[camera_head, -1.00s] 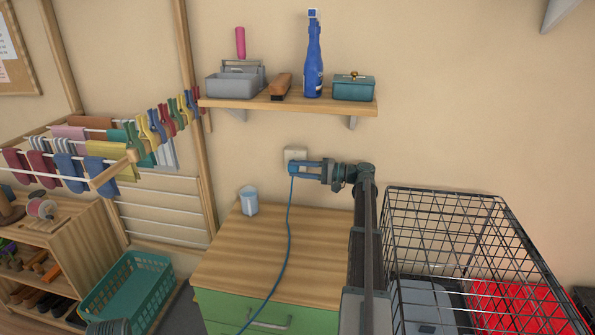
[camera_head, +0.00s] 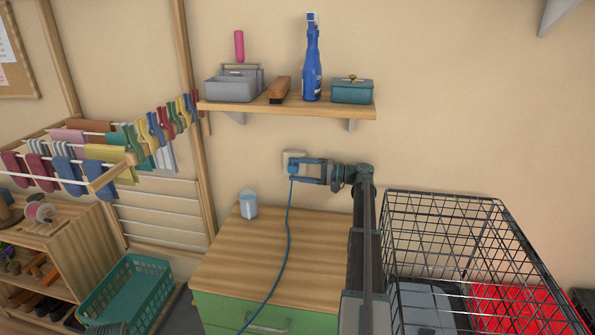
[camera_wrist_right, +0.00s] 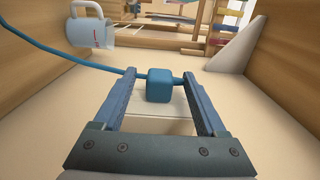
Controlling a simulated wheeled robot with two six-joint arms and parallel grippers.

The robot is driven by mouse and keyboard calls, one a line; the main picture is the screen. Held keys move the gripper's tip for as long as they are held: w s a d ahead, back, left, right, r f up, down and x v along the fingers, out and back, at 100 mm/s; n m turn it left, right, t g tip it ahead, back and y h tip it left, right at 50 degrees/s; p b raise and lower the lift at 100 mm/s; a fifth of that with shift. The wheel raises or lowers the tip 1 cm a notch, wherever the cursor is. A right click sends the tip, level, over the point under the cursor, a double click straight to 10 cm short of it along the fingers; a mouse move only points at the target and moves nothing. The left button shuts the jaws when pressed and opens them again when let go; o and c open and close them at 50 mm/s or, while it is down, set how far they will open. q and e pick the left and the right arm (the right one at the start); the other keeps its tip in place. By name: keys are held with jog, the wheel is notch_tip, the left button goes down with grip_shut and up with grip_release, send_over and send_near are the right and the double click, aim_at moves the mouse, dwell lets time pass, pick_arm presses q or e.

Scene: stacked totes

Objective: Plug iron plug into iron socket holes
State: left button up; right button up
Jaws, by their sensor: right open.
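The blue iron plug (camera_head: 292,169) is at the pale socket (camera_head: 293,156) on the wall above the cabinet. Its blue cord (camera_head: 287,240) hangs down over the cabinet front. My right gripper (camera_head: 299,171) is beside the plug, its fingers pointing left. In the right wrist view the plug (camera_wrist_right: 158,85) is between the fingertips of my open right gripper (camera_wrist_right: 158,82), with a gap on each side. The socket plate (camera_wrist_right: 150,125) shows behind the plug there. The plug's prongs and the holes are hidden, so how deep it sits cannot be told. My left gripper is not in view.
A wooden-topped green cabinet (camera_head: 232,260) stands below, with a light blue cup (camera_head: 248,205) on it. A loaded shelf (camera_head: 235,105) hangs above. A black wire crate (camera_head: 440,195) stands right of my arm, a drying rack (camera_head: 105,178) at left.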

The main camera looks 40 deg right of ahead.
jog(key=v, duration=0.7)
jog(key=shift+s+d, duration=0.15)
jog(key=shift+s, duration=0.05)
dwell(0.6)
